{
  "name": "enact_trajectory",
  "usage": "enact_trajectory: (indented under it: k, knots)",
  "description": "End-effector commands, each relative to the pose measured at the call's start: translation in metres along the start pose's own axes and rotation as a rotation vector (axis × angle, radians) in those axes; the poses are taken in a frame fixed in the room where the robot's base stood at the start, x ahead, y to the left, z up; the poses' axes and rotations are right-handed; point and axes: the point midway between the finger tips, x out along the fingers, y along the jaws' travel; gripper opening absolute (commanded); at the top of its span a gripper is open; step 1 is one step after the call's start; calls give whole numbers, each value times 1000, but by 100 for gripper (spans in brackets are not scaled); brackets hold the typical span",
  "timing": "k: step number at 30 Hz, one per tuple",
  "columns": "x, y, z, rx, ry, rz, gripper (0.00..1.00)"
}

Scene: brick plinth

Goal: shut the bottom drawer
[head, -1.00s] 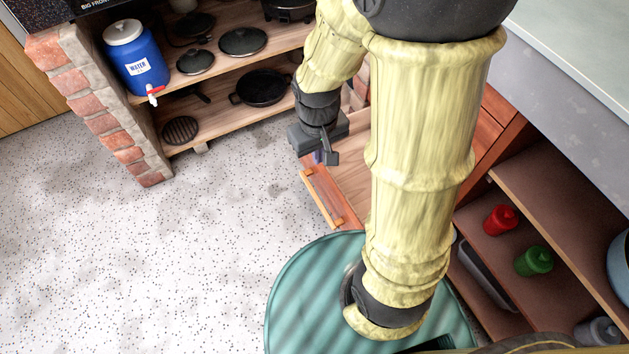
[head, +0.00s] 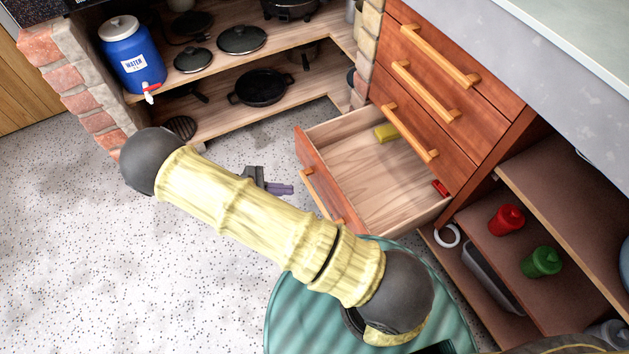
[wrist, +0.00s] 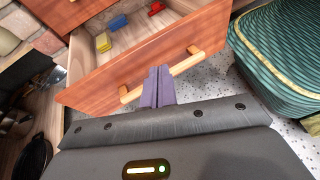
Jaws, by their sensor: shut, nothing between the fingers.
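The bottom drawer (head: 365,176) is pulled out from the wooden cabinet, its front facing left in the head view. Its orange bar handle (head: 323,194) is on that front; the drawer front (wrist: 145,66) and handle (wrist: 180,68) also show in the wrist view. My gripper (head: 283,189) is outside the drawer, just left of the handle. Its purple fingers (wrist: 157,88) are together and empty, pointing at the drawer front and overlapping the handle in the wrist view. I cannot tell whether they touch it.
The drawers above (head: 440,75) are shut. Open shelves with pans (head: 262,87) stand behind. Speckled floor (head: 80,250) is free at left.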

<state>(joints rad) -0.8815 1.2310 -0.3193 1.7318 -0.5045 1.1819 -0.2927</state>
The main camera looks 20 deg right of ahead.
Motion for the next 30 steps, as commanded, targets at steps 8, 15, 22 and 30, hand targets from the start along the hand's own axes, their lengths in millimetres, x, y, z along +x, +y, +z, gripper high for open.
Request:
enact_trajectory:
  k: [8,15,22,30]
  knots:
    - [-14,-4,-53,-134,-303,274,0]
    - [-19,-4,-60,-151,-370,333,0]
    - [-18,-4,-60,-151,-367,330,0]
    - [1,2,-55,-151,-366,326,0]
